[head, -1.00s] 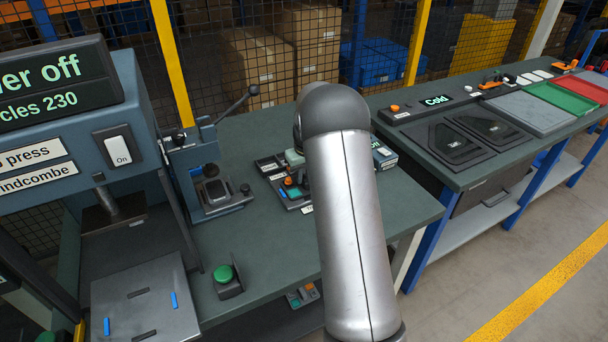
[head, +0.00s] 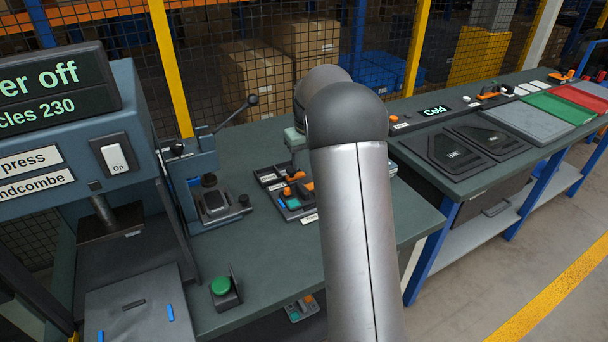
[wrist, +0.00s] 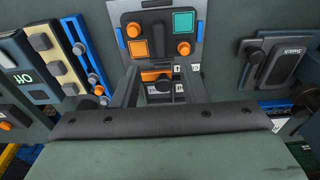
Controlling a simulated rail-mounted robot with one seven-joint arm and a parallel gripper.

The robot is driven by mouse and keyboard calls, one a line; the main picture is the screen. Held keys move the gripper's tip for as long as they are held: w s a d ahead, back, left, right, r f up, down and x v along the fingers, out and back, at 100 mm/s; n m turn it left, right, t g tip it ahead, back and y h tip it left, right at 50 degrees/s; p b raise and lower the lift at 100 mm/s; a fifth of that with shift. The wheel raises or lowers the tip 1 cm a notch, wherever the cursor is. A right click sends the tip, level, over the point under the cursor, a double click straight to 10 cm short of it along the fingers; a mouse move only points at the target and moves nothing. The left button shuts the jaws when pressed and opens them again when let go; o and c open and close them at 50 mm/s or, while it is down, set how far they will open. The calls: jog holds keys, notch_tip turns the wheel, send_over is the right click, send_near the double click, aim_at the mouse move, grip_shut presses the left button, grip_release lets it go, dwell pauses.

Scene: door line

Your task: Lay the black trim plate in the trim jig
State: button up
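My gripper (wrist: 160,88) points down over a cluster of small parts, its two fingers apart. A black knob and an orange strip show between the fingers; I cannot tell whether they touch it. In the head view my arm hides most of the gripper, and only its pale green body (head: 295,138) shows. A grey fixture (wrist: 160,38) with orange and teal squares and knobs lies ahead of the fingers. A dark plate marked "Switch" (wrist: 285,62) lies at right. I cannot tell for certain which part is the black trim plate or which is the trim jig.
Small trays (head: 285,190) stand on the green bench, with a hand-lever press (head: 205,185) left of them. A green button (head: 221,286) stands near the front edge. Two black panels (head: 455,152), a green tray (head: 560,108) and a "Cold" display (head: 435,111) are on the right bench.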

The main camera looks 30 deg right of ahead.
jog(key=s+a+r, duration=0.3)
jog(key=s+a, duration=0.3)
jog(key=s, duration=0.2)
jog(key=s+a+r, duration=0.2)
jog(key=s+a, duration=0.4)
jog(key=s, duration=0.1)
jog(key=s+a+f, duration=0.2)
jog(key=s+a, duration=0.1)
jog(key=s, duration=0.7)
jog(key=s+a+f, duration=0.3)
jog(key=s, duration=0.8)
jog(key=shift+a+g, duration=0.2)
jog(key=shift+g, duration=0.2)
jog(key=shift+o, duration=0.3)
jog(key=shift+w, duration=0.1)
